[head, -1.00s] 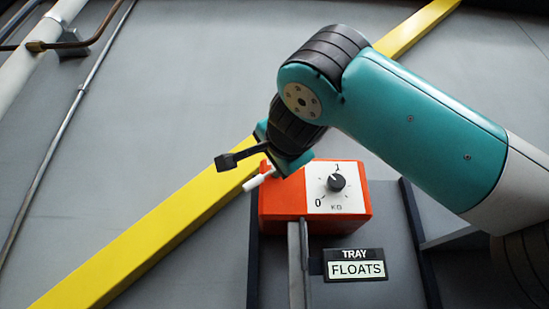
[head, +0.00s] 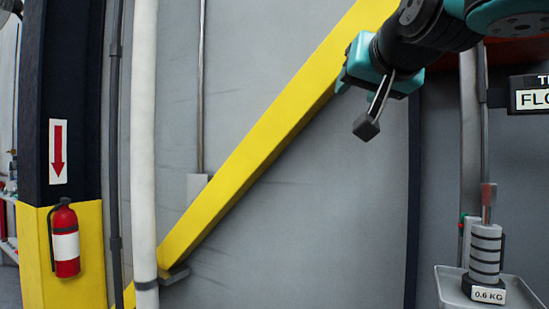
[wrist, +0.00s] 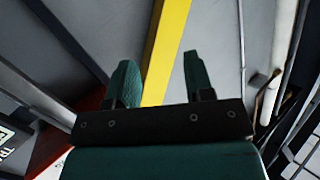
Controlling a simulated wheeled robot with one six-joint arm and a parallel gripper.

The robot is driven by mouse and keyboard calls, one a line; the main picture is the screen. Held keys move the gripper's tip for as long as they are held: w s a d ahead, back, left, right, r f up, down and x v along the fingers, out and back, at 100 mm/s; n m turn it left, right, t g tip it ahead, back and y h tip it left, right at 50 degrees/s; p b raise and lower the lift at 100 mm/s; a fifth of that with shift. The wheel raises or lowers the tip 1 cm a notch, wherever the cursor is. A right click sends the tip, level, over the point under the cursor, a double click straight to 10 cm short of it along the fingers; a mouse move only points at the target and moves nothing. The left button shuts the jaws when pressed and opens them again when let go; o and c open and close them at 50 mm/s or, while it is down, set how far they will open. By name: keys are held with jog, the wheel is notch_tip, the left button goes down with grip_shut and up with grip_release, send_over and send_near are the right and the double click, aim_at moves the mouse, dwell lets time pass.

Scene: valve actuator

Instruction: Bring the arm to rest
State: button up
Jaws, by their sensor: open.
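My gripper (head: 360,64) is at the upper right of the head view, in front of the grey wall and near the yellow diagonal beam (head: 270,140). In the wrist view its two teal fingers (wrist: 158,75) stand apart with nothing between them. The orange box (head: 512,58) shows only as a strip at the top right of the head view, mostly cut off or behind my arm. Its red side (wrist: 52,148) shows at the lower left of the wrist view. Its dial and white lever are not visible in the head view.
A grey weight stack (head: 485,258) marked 0.6 KG stands on a tray (head: 447,290) at the lower right. A fire extinguisher (head: 66,240) hangs at the left, beside a white pipe (head: 144,130). The grey wall (head: 330,220) below my gripper is clear.

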notch_tip(320, 180, down, 14)
jog(key=s+n+g+y, duration=0.1)
jog(key=s+n+g, duration=0.1)
jog(key=n+g, duration=0.25)
jog(key=s+d+f+n+g+y, duration=0.1)
jog(key=s+f+n+g, duration=0.3)
jog(key=s+f+g, duration=0.7)
jog(key=s+f, duration=1)
jog(key=f, duration=0.3)
jog(key=shift+s+f, duration=0.15)
jog(key=shift+g, duration=0.25)
jog(key=shift+c, duration=0.5)
jog(key=shift+d, duration=0.1)
